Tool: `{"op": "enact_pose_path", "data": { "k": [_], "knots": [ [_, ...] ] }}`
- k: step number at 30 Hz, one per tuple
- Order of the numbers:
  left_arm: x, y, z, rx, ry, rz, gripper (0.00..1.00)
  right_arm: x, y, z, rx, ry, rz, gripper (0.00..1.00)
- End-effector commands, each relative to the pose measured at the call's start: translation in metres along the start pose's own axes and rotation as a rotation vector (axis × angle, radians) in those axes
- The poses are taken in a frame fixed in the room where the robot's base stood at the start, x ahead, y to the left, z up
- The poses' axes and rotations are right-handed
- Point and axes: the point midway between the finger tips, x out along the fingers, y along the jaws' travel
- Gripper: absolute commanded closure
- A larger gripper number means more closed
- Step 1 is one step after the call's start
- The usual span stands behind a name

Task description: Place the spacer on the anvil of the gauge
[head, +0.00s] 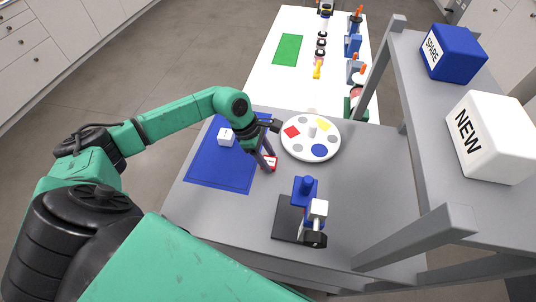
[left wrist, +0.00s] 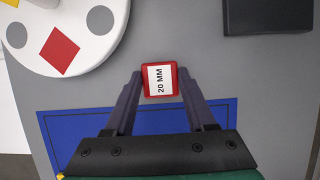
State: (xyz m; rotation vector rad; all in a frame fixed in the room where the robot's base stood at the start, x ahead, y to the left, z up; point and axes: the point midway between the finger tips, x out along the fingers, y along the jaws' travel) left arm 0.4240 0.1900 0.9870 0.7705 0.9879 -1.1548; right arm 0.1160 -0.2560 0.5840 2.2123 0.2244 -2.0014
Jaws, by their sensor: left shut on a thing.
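The spacer is a red block with a white "20 MM" label (left wrist: 160,79), between the fingertips of my left gripper (left wrist: 161,82) in the left wrist view. In the head view the spacer (head: 270,163) shows at the tips of the left gripper (head: 268,160), just off the blue mat's right edge. I cannot tell whether it touches the table. The gauge (head: 305,190) stands at the front right, with a blue post, a white block and a black base. Its base corner (left wrist: 268,14) shows at the top right of the left wrist view. My right gripper is not in view.
A white cube with a label (head: 226,136) sits on the blue mat (head: 215,172). A round white palette (head: 311,153) with coloured patches stands behind the gauge. A grey shelf (head: 415,110) with a blue and a white box rises at the right.

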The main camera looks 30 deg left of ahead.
Motion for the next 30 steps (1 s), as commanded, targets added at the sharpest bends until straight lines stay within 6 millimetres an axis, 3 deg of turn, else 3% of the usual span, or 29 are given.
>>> {"op": "enact_pose_path", "data": {
  "k": [7, 8, 9, 10, 22, 26, 30],
  "knots": [
    [0.004, 0.000, -0.002, 0.000, 0.000, 0.001, 1.00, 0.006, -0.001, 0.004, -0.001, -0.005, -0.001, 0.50],
    [0.002, 0.000, -0.001, 0.000, 0.000, 0.000, 0.33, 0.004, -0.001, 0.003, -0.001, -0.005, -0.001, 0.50],
    [0.002, 0.000, -0.001, 0.000, 0.000, 0.000, 0.18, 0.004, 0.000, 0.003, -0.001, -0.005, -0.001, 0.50],
    [0.002, 0.000, -0.001, 0.000, 0.000, 0.000, 0.15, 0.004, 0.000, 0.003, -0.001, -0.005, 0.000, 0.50],
    [-0.006, 0.001, -0.001, 0.000, 0.001, 0.002, 0.15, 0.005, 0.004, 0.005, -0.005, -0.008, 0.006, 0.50],
    [-0.033, 0.001, -0.003, 0.002, 0.004, 0.005, 0.15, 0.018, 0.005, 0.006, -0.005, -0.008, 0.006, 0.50],
    [-0.073, 0.002, -0.003, 0.000, 0.003, 0.006, 0.15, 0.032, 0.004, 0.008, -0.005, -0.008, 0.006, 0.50]
  ]
}}
